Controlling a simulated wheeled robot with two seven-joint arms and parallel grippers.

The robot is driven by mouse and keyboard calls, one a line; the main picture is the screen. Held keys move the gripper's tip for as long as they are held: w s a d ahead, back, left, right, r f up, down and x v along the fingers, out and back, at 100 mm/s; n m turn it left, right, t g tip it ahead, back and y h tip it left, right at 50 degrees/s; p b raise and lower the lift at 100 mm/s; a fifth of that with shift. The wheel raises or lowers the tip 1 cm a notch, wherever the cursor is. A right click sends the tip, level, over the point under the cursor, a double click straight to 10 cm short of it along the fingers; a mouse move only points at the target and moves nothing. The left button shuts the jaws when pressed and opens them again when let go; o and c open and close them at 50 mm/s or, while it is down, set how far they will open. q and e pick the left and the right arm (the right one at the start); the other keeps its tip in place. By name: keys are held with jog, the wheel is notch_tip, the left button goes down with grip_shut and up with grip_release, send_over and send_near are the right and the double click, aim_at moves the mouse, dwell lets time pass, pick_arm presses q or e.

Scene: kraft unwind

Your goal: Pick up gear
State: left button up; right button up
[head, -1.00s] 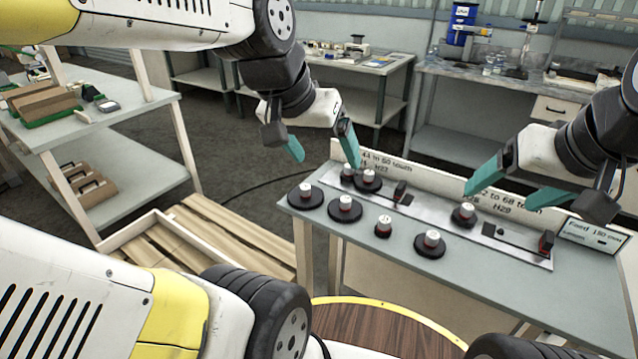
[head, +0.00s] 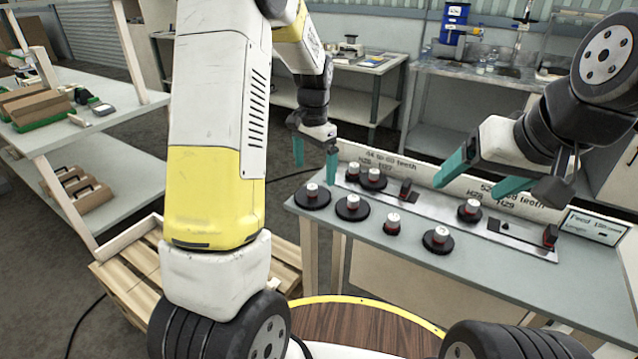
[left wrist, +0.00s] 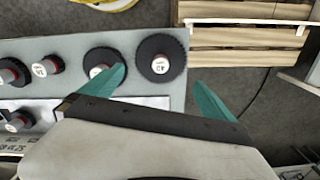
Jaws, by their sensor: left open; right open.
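Several black gears with white-topped hubs stand on the grey table (head: 410,262). One gear (head: 312,197) is at the table's left end, with another gear (head: 352,207) right of it. A small gear (head: 392,223) and a gear (head: 438,239) stand further right along the front. My left gripper (head: 315,152) is open and empty, above and behind the left end. In the left wrist view its teal fingers (left wrist: 160,92) are spread below the end gear (left wrist: 161,59), not touching it as far as I can tell. My right gripper (head: 472,180) is open and empty above the right part.
A metal plate (head: 420,208) at the back carries more gears and dark red-black blocks. A labelled board (head: 375,158) stands behind it. A feed sign (head: 592,230) is at the right. A wooden pallet (head: 125,285) lies on the floor left of the table.

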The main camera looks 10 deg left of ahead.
aim_at(313, 186)
pick_arm(q)
jog(key=f, duration=0.7)
jog(key=shift+s+a+f, duration=0.1)
jog(key=shift+s, duration=0.15)
jog(key=shift+c, duration=0.4)
jog(key=c, duration=1.7)
jog(key=shift+o, duration=0.2)
